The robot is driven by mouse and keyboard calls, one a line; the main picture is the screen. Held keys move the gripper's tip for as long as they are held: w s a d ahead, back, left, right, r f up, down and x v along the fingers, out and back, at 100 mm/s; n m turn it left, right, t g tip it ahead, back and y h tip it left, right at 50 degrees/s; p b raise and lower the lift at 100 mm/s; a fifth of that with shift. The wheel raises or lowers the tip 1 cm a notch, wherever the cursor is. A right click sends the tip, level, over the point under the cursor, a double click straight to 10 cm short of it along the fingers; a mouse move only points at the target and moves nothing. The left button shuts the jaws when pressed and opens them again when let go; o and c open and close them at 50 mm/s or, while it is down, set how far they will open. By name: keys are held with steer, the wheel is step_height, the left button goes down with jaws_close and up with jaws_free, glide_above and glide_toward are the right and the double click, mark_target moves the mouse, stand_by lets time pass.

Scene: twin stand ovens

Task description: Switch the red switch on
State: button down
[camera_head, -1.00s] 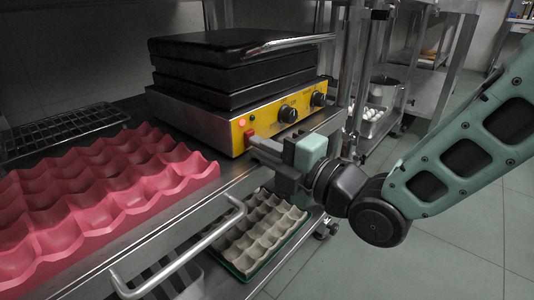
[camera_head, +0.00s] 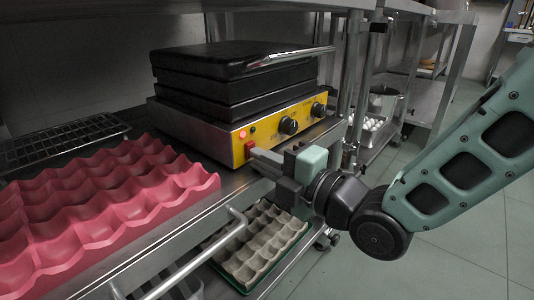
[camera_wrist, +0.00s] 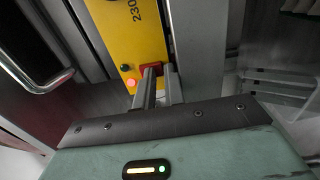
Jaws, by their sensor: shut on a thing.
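The red switch (camera_head: 250,147) sits on the yellow front panel (camera_head: 270,130) of a black-lidded waffle-type appliance (camera_head: 240,75). It also shows in the wrist view (camera_wrist: 151,68), just beyond my fingers. My gripper (camera_head: 255,153) reaches in from the right, with its fingertips at the switch. In the wrist view my gripper (camera_wrist: 160,80) has its two fingers close together, shut on the switch, which they partly hide. A lamp (camera_head: 243,134) beside the switch glows red, and it also glows in the wrist view (camera_wrist: 131,83). The switch's exact tilt cannot be told.
Two black knobs (camera_head: 289,126) sit on the panel right of the switch. A pink egg tray (camera_head: 100,210) lies on the counter at left. A grey egg tray (camera_head: 255,245) and a metal handle bar (camera_head: 200,255) are below. Open floor lies right.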

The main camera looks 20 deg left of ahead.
steer(key=shift+a, duration=0.45)
steer(key=r+p, duration=0.1)
steer(key=p, duration=0.3)
steer(key=shift+r+g, duration=0.3)
steer(key=p, duration=0.2)
steer(key=h+p, duration=0.1)
steer(key=p, duration=0.1)
steer(key=h+p, duration=0.1)
steer(key=p, duration=0.1)
steer(key=shift+s+d+r+g, duration=0.2)
steer(key=shift+d+r+g, duration=0.05)
steer(key=shift+r+g, duration=0.15)
steer(key=p+v, duration=0.8)
steer(key=v, duration=0.4)
steer(key=shift+w+d+p, duration=0.15)
steer(key=shift+w+p, duration=0.05)
steer(key=shift+p, duration=0.2)
steer(key=p, duration=0.3)
steer(key=shift+d+r+p, duration=0.15)
steer(key=shift+d+p, duration=0.15)
steer(key=shift+p, duration=0.05)
